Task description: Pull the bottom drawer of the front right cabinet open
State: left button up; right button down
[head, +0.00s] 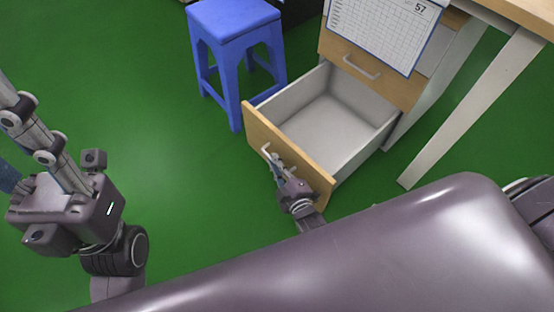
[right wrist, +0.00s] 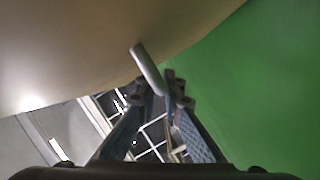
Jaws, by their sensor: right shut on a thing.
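The cabinet (head: 437,72) stands at the upper right in the head view. Its bottom drawer (head: 322,115) is pulled well out and is empty inside. My right gripper (head: 274,162) is at the drawer's wooden front and shut on its metal handle (head: 266,151). In the right wrist view the handle (right wrist: 147,68) runs between the fingers of my right gripper (right wrist: 158,95), close to the drawer front (right wrist: 70,45). My left gripper (head: 65,190) is at the left over the floor, away from the cabinet; its fingers point up and to the left.
A blue stool (head: 235,22) stands left of the cabinet, close to the open drawer. A calendar sheet (head: 385,28) hangs over the upper drawer front. A white table leg (head: 470,105) is at the right. The green floor (head: 160,130) is clear between my left arm and the drawer.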

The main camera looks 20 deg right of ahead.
jog(key=c, duration=2.1)
grip_release()
jog(key=shift+r, duration=5)
